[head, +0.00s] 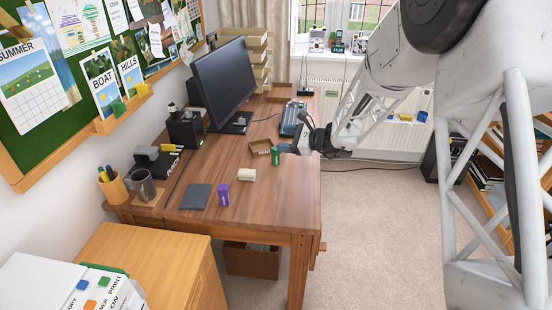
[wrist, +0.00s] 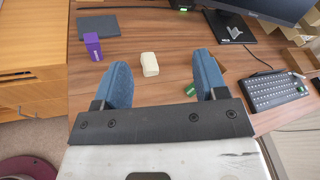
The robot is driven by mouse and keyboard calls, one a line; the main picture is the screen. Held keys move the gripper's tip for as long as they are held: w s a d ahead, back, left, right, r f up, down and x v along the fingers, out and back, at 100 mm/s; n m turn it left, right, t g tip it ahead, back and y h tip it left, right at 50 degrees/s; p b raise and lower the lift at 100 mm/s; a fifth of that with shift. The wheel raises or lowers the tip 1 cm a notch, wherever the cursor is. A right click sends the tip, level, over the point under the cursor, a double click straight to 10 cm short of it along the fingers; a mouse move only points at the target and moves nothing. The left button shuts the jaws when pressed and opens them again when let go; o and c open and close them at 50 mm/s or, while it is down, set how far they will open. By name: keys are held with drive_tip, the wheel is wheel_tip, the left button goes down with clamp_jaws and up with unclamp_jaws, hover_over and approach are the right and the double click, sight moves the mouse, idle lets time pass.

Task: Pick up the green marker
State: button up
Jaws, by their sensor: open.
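A small green object (head: 275,155) is on the desk, close to my gripper (head: 290,148) in the head view; it may be the green marker, but it is too small to be sure. In the wrist view the green object (wrist: 190,89) shows only in part, just left of the right finger, which hides some of it. My gripper (wrist: 161,68) is open, with its two blue fingers wide apart and nothing held between them. It is above the desk, near its right side.
On the desk (head: 265,205) are a cream block (head: 246,175), a purple box-like object (head: 223,194), a dark flat pad (head: 195,197), an open cardboard tray (head: 260,146), a keyboard (wrist: 273,91) and a monitor (head: 225,80). A pen cup (head: 114,189) stands at the left. The desk's front middle is clear.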

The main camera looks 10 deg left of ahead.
sight(276, 157)
drive_tip(key=w+f+m+t, duration=0.2)
drive_tip(key=w+f+m, duration=0.1)
drive_tip(key=w+f, duration=0.1)
drive_tip(key=w+a+f+m+t, duration=0.1)
drive_tip(key=w+f+m+t, duration=0.1)
drive_tip(key=w+f, duration=0.3)
drive_tip(key=w+f+m+t, duration=0.2)
drive_tip(key=w+f+m, duration=0.2)
drive_tip(key=f, duration=0.3)
drive_tip(key=shift+w+a+f+t+h, duration=0.15)
drive_tip(key=shift+w+a+t+h, duration=0.1)
drive_tip(key=shift+w+t+h, duration=0.15)
drive_tip(key=shift+a, duration=0.1)
drive_tip(key=shift+x, duration=1.15)
drive_tip(key=shift+x, duration=2.6)
drive_tip(key=shift+w+f, duration=0.1)
clamp_jaws()
